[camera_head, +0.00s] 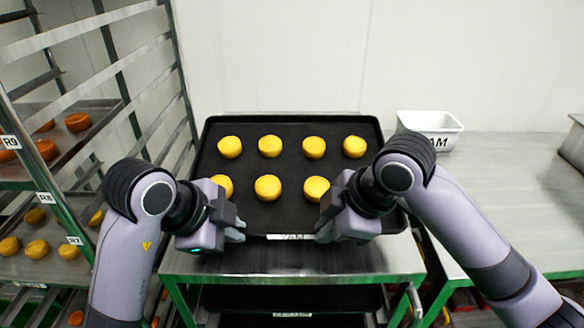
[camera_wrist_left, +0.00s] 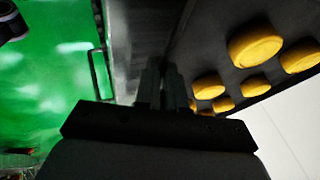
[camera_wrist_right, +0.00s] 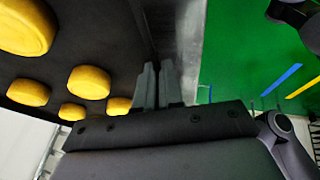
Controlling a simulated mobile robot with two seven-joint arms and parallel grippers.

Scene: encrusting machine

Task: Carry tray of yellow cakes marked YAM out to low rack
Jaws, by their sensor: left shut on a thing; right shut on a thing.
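A black tray (camera_head: 291,129) with several round yellow cakes (camera_head: 267,187) sits level at the middle of the head view, on or just above a steel-topped stand (camera_head: 300,258). A label reading YAM (camera_head: 290,237) is on its near edge. My left gripper (camera_head: 240,230) is shut on the tray's near edge at the left; my right gripper (camera_head: 322,232) is shut on the same edge to the right of the label. The gripped edge also shows in the left wrist view (camera_wrist_left: 185,45) and the right wrist view (camera_wrist_right: 140,30). The arms hide the tray's near corners.
A green-framed rack (camera_head: 50,195) at the left holds trays of orange and yellow cakes, with labels R9, R8 and R7 (camera_head: 73,240). A steel table (camera_head: 515,185) at the right bears a white bin (camera_head: 431,128). A white wall (camera_head: 270,55) stands behind.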

